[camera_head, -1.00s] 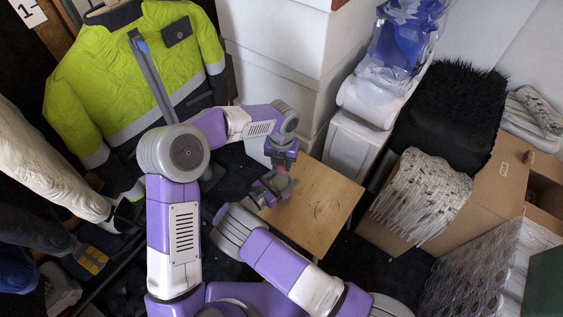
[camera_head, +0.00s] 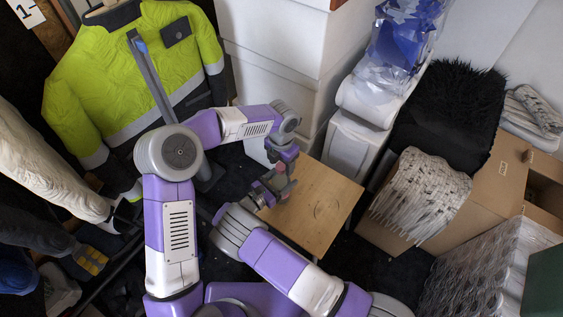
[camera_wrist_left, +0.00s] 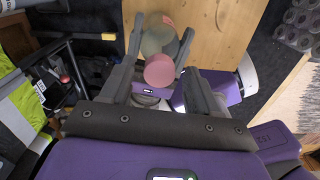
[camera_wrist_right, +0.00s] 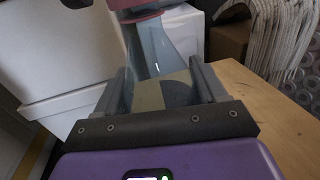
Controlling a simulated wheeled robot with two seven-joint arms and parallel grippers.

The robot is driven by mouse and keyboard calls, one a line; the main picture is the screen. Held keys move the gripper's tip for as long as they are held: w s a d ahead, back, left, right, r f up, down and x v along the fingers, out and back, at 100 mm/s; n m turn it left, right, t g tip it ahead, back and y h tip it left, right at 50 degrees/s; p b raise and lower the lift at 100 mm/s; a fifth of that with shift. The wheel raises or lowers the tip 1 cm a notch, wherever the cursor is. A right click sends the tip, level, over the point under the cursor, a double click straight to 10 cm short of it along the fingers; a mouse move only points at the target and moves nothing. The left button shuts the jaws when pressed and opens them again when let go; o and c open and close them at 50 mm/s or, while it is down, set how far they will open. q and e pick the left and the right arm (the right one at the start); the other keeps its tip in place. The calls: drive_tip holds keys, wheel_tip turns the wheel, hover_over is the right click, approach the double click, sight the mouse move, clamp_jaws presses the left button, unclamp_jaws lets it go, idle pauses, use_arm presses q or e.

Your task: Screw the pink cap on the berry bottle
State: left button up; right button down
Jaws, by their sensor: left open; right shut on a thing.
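The berry bottle (camera_wrist_right: 172,50) is translucent and grey, with its body between the fingers of my right gripper (camera_wrist_right: 160,75), which is shut on it. The pink cap (camera_wrist_left: 159,70) shows as a round disc in the left wrist view and at the top edge of the right wrist view (camera_wrist_right: 137,8). It appears to be at the bottle's top; whether it is seated or threaded cannot be told. My left gripper (camera_wrist_left: 162,42) is open, one finger on each side of the cap. In the head view, the cap (camera_head: 281,168) is small and partly hidden by my left gripper (camera_head: 284,178).
A wooden table (camera_head: 322,205) below the grippers has bare room on its right. White boxes (camera_head: 275,50) stand behind it. A cardboard box (camera_head: 500,185) and fluffy black material (camera_head: 455,105) are to the right. A yellow jacket (camera_head: 130,70) hangs at left.

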use_arm(q)
drive_tip(key=shift+r, duration=2.3)
drive_tip(key=shift+c, duration=0.3)
